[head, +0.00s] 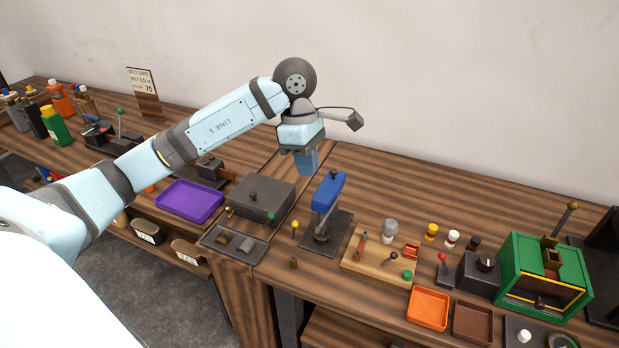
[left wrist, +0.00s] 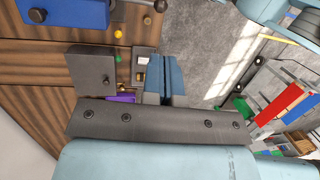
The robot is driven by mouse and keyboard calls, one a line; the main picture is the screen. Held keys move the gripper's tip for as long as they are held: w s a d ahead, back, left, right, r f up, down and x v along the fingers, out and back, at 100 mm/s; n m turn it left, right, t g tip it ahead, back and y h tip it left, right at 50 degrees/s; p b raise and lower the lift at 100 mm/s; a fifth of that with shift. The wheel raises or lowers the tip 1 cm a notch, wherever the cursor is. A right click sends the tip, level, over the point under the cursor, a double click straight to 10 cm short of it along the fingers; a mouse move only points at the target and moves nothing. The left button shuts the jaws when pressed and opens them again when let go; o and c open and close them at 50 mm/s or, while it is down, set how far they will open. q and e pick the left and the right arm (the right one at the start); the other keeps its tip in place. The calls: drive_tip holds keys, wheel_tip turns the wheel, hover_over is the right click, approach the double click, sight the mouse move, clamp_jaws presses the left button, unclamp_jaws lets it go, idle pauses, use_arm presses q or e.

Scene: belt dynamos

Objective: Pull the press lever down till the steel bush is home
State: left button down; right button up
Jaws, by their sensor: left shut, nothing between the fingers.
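The press (head: 328,192) stands near the middle of the bench: a blue upper part over a dark post and dark base plate (head: 338,238). Its blue part also shows at the top left of the left wrist view (left wrist: 65,12). My left gripper (head: 306,162) is above the bench, just behind and left of the press top, fingers pointing down. In the left wrist view the fingers (left wrist: 164,80) are together and empty, apart from the press. My right gripper is out of view.
Left of the press are a grey box with a knob (head: 262,199), a dark tray of grey parts (head: 214,240) and a purple tray (head: 190,201). Right are a wooden board with pegs (head: 372,272), an orange tray (head: 428,309) and a green machine (head: 510,270). A wall stands behind.

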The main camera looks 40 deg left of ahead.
sight(329, 214)
use_arm(q)
drive_tip(key=p+x, duration=0.3)
drive_tip(key=x, duration=1)
drive_tip(key=shift+d, duration=0.1)
